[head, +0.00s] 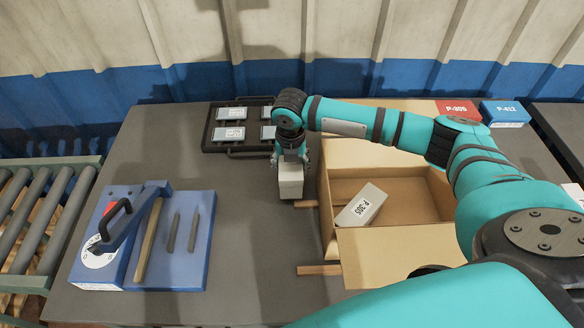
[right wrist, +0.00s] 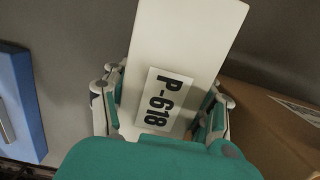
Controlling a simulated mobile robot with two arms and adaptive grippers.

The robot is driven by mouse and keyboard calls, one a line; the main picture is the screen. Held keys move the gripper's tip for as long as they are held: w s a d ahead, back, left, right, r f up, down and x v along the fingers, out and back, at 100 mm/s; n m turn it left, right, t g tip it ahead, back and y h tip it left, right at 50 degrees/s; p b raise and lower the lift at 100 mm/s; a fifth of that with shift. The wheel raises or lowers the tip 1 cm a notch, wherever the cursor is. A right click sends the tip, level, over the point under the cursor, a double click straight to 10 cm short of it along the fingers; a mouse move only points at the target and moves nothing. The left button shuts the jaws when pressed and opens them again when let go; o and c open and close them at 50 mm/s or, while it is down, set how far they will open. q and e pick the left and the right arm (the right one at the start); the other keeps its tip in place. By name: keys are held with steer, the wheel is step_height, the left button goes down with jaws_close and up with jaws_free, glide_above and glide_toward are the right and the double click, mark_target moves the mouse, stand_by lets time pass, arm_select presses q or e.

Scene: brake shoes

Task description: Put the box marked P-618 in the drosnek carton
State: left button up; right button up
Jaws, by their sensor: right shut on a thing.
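My right gripper (head: 292,160) is shut on a white box (head: 291,182), held upright just left of the open cardboard carton. In the right wrist view the box's label (right wrist: 162,100) reads P-618, and a gripper finger stands on each side of it. The carton (head: 390,243) has its flaps open. Inside it lies a tilted white box (head: 361,205) whose label seems to read P-305. No drosnek marking can be read. The carton also shows at the right of the right wrist view (right wrist: 265,125). My left gripper is not in view.
A black tray (head: 215,147) with several labelled pieces lies behind the gripper. A blue board (head: 180,270) with a lever tool stands at left. A red box (head: 457,109) and a blue box (head: 505,113) stand behind the carton. Grey tabletop (head: 250,250) is clear between board and carton.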

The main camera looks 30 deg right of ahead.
steer(key=s+a+r+b, duration=0.1)
steer(key=s+a+b, duration=0.1)
steer(key=s+a, duration=0.8)
steer(key=shift+s+r, duration=0.15)
steer(key=shift+s, duration=0.2)
